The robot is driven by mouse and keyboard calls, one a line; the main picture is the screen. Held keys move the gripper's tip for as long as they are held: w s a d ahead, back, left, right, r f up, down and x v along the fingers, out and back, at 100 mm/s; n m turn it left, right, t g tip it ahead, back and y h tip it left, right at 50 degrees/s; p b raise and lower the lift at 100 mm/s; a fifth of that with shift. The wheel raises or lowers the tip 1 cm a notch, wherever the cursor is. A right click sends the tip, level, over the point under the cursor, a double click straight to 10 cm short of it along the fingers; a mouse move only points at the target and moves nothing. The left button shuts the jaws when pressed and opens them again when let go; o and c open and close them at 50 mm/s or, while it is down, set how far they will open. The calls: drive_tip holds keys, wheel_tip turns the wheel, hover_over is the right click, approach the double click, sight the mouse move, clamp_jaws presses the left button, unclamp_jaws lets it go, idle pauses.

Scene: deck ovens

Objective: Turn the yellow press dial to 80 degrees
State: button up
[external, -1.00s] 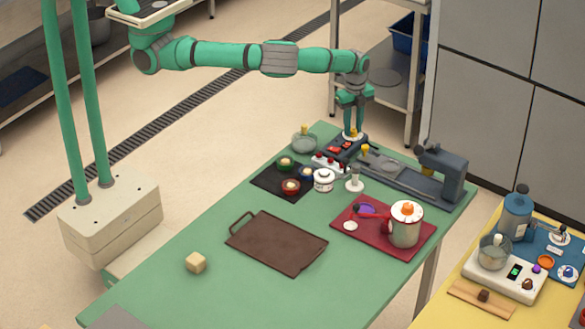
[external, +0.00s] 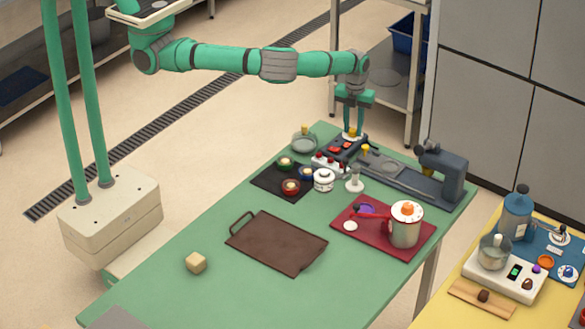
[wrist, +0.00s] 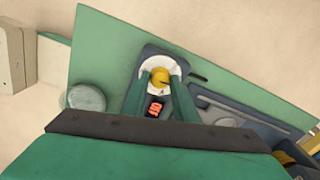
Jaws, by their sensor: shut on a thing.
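The yellow press dial (wrist: 160,76) sits on a round white plate on a dark panel with a red lit display (wrist: 155,108). In the external view the dial (external: 351,132) is at the far corner of the green table, below my gripper (external: 352,127). My gripper points down, and in the wrist view its two green fingers (wrist: 161,78) are on either side of the dial, shut on it. A small dark mark shows on the dial. The scale and the display's digits are too small to read.
The dark grey press (external: 405,178) extends right of the panel. A clear-lidded bowl (external: 304,143) stands to its left. A white box with red knobs (external: 329,162), a dark mat with small bowls (external: 268,181) and a red tray (external: 365,238) are nearer.

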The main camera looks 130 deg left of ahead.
sight(353, 130)
drive_tip(key=m, duration=0.5)
drive_tip(key=shift+m, duration=0.3)
idle(0.4)
drive_tip(key=o, duration=1.1)
drive_tip(key=shift+c, duration=0.2)
wheel_tip(353, 130, up, 11)
drive_tip(key=shift+f, duration=0.15)
